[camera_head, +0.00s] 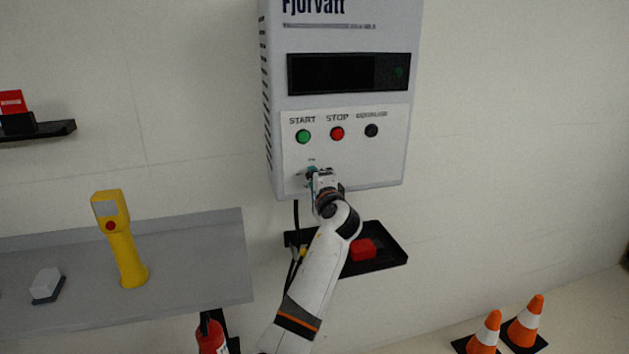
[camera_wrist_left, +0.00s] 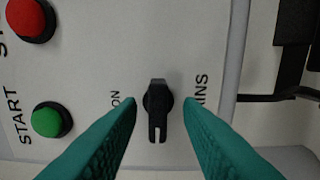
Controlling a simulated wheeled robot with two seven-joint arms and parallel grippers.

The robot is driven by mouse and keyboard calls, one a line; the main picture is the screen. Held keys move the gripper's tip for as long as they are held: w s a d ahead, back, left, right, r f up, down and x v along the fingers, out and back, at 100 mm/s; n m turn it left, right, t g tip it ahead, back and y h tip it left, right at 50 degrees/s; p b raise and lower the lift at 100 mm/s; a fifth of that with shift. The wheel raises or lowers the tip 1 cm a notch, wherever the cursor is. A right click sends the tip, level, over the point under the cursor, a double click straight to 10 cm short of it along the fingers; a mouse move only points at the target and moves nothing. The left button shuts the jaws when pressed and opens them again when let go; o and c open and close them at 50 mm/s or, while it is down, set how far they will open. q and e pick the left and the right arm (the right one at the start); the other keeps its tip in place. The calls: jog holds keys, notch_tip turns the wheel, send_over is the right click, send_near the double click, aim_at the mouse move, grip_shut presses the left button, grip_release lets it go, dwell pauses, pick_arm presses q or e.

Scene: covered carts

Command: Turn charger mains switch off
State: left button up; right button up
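The charger (camera_head: 385,165) is a grey wall box with a display, buttons and a white panel. The black mains switch (camera_wrist_left: 158,108) shows in the left wrist view between the words ON and MAINS. Its handle lies crosswise to the line between those words, slotted end toward the picture's bottom. My left gripper (camera_head: 311,172) is at the panel's lower left and hides the switch in the head view. Its teal fingers (camera_wrist_left: 159,101) are open, one on each side of the switch, with a gap showing on both sides. My right gripper is not in view.
The green START button (camera_head: 303,136), red STOP button (camera_head: 337,133) and a black button (camera_head: 371,131) sit above. A black shelf with a red block (camera_head: 362,250) is below. A grey surface with a yellow device (camera_head: 122,245) is left; cones (camera_head: 524,322) stand at lower right.

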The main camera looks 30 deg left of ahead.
pick_arm(q)
jog(key=b+v, duration=0.2)
jog(key=v, duration=1)
dwell(0.3)
